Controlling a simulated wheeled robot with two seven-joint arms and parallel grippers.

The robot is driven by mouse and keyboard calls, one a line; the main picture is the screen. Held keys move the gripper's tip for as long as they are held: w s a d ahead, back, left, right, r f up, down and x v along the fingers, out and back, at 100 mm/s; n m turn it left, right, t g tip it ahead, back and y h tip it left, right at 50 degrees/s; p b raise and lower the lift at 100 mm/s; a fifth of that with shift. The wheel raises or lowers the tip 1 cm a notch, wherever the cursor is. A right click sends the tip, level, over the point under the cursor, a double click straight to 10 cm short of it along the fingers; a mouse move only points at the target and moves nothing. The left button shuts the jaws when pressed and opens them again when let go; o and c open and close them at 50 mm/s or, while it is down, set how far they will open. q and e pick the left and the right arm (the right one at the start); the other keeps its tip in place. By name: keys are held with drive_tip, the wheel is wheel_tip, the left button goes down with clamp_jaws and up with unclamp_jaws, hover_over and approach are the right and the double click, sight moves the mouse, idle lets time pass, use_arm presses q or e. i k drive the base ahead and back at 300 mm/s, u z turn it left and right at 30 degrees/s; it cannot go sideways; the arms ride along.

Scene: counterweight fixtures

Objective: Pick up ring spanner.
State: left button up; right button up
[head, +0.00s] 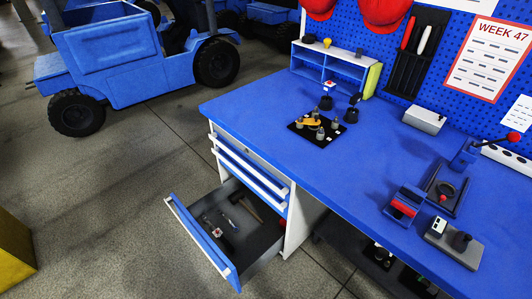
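No thing can be surely told as the ring spanner at this size. The open drawer (262,243) under the blue workbench holds several small tools. One is a slim grey metal tool (231,196) near the drawer's back, which may be a spanner; its ends are too small to make out. Beside it lies a tool with a brown handle (250,209), hammer-like. A small red and pale item (213,227) lies nearer the drawer front. Neither of my grippers shows in the head view.
The blue workbench top (290,95) carries a black plate with small parts (300,131), a blue shelf unit (338,70) and several fixtures at the right. The open drawer juts over the floor. A blue vehicle (120,55) stands behind; floor left of the drawer is clear.

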sight(226, 218)
drive_tip(key=z, duration=3.75)
drive_tip(key=k, duration=2.3)
drive_tip(key=u, duration=1.5)
